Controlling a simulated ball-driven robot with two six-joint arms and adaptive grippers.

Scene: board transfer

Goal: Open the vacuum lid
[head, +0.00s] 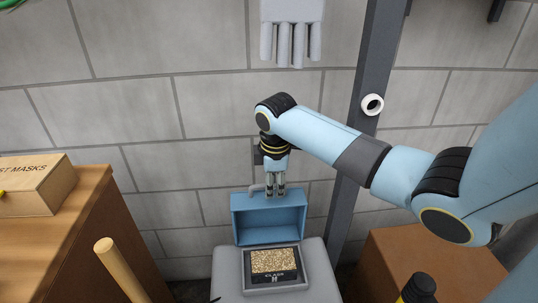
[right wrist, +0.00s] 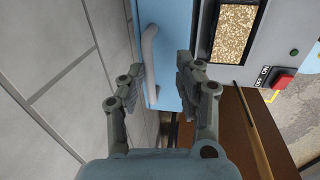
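The blue vacuum lid (head: 268,218) stands raised, tilted up behind the grey vacuum body (head: 318,262), with its hollow side facing me. A grey handle (head: 256,190) is on the lid's upper edge. It also shows in the right wrist view (right wrist: 149,62). My right gripper (head: 275,191) points down at the lid's top edge, beside the handle. In the right wrist view its fingers (right wrist: 161,72) are spread apart, with the handle and blue lid visible between and beyond them; contact cannot be told. My left gripper is out of view.
A red switch (right wrist: 284,79) shows in the right wrist view. A box (head: 36,186) sits on a brown cabinet at left. A wooden pole (head: 120,270) stands in front. A block wall is behind.

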